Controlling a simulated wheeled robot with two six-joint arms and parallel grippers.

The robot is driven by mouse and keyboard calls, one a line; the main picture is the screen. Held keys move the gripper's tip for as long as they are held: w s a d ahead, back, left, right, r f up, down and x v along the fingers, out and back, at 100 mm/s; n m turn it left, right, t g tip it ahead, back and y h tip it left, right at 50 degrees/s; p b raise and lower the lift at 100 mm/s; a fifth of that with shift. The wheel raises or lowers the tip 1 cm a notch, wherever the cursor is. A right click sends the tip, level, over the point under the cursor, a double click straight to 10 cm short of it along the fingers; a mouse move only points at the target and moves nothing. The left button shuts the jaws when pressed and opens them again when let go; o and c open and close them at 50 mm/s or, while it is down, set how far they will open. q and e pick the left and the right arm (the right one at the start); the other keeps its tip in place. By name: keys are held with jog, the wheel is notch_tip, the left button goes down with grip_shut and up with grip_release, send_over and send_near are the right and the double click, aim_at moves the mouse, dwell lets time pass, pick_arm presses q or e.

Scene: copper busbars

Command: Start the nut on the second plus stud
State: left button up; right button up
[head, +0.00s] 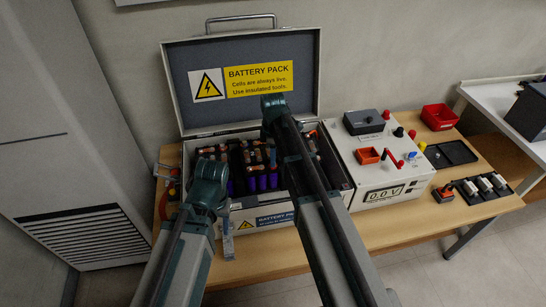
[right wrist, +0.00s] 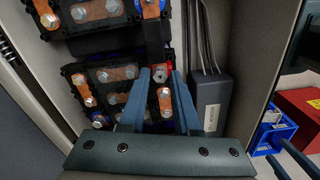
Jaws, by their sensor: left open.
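The battery pack (head: 338,199) is an open grey case with its lid up. Inside are copper busbars, silver nuts and purple cells. In the right wrist view, my right gripper (right wrist: 160,74) points down into the case. Its blue fingertips close on a small silver nut (right wrist: 160,76), over a copper busbar (right wrist: 165,100) beside a red mark. Whether the nut touches a stud is hidden. In the head view, my right gripper's wrist (head: 273,104) is above the case and hides its fingers. My left gripper (head: 209,178) is open at the case's front left; its fingertips are mostly hidden.
A white meter box (head: 408,186) reading 0.0 V stands right of the case. A red bin (head: 439,117), a black tray (head: 452,156) and a black holder (head: 484,190) are farther right. In the right wrist view, a dark labelled module (right wrist: 210,103) and case wall stand close right of the fingers.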

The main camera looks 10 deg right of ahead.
jog(key=n, duration=0.5)
grip_shut()
jog(key=shift+f+m, duration=0.1)
jog(key=shift+m, duration=2.4)
grip_release()
